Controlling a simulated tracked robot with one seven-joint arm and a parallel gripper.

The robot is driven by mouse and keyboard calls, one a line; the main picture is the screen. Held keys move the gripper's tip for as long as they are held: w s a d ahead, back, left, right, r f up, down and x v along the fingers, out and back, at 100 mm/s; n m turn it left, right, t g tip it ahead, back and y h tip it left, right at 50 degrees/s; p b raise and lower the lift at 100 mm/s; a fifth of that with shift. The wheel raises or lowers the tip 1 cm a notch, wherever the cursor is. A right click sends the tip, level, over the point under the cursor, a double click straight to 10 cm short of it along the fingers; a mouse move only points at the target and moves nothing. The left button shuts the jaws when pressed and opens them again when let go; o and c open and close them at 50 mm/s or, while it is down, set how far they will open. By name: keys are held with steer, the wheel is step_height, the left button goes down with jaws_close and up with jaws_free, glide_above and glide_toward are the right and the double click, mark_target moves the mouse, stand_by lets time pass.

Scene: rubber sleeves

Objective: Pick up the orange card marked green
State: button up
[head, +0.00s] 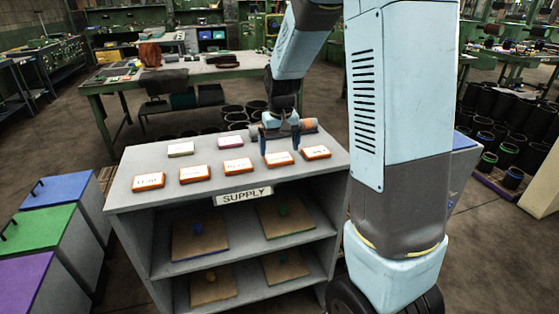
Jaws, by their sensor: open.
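Several orange cards with white labels lie in a row along the front of the grey supply shelf's top (125,200). They are a far-left card (149,181), a second card (195,173), a middle card (237,166), a fourth card (279,158) and a far-right card (316,152). The lettering is too small to read, so I cannot tell which is marked green. My gripper (280,150) is open and points down over the fourth card, with a finger near each end of it. I cannot tell whether the fingers touch it.
Behind the row lie a yellowish card (180,149) and a pink card (230,143). A grey and orange cylinder (308,129) lies behind my gripper. A SUPPLY sign (243,196) is on the front edge. Blue (60,190), green (45,230) and purple (25,280) bins stand left.

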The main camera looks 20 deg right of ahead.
mark_target(279, 157)
steer(key=shift+w+f, duration=0.25)
steer(key=shift+f, duration=0.7)
steer(key=shift+w+f, duration=0.25)
steer(key=shift+f, duration=0.7)
steer(key=c, duration=0.8)
